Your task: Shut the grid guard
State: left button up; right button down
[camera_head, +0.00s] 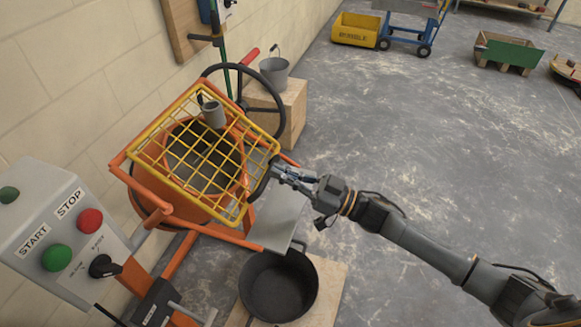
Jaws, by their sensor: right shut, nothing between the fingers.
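The yellow grid guard (172,151) lies across the mouth of the orange mixer (141,188), whose dark drum shows through the bars. From this angle I cannot tell whether the guard rests fully on its seat or is slightly raised. A grey cup-like part (213,114) stands at the guard's far side. My right gripper (273,171) is shut and empty, beside the guard's right edge near a dark handle-like loop. I cannot tell whether its fingertips touch that loop. My left gripper is not in view.
A control box (62,225) with start and stop buttons stands at the lower left. A black tub (279,286) sits below the chute. A dark handwheel (267,77) and a bucket (273,72) on a wooden block are behind.

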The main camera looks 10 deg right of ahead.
jog(key=shift+w+a+f+t+y+b, duration=0.1)
jog(key=shift+a+f+t+y+b, duration=0.1)
jog(key=shift+f+b, duration=0.45)
jog(key=shift+w+a+f+t+y+b, duration=0.1)
jog(key=shift+w+f+y+b, duration=0.1)
jog(key=shift+f+b, duration=0.4)
jog(key=shift+w+a+f+t+y+b, duration=0.1)
jog(key=shift+a+f+y+b, duration=0.2)
jog(key=shift+b, duration=0.55)
jog(key=shift+s+d, duration=0.1)
jog(key=shift+d, duration=0.05)
jog(key=shift+f, duration=0.1)
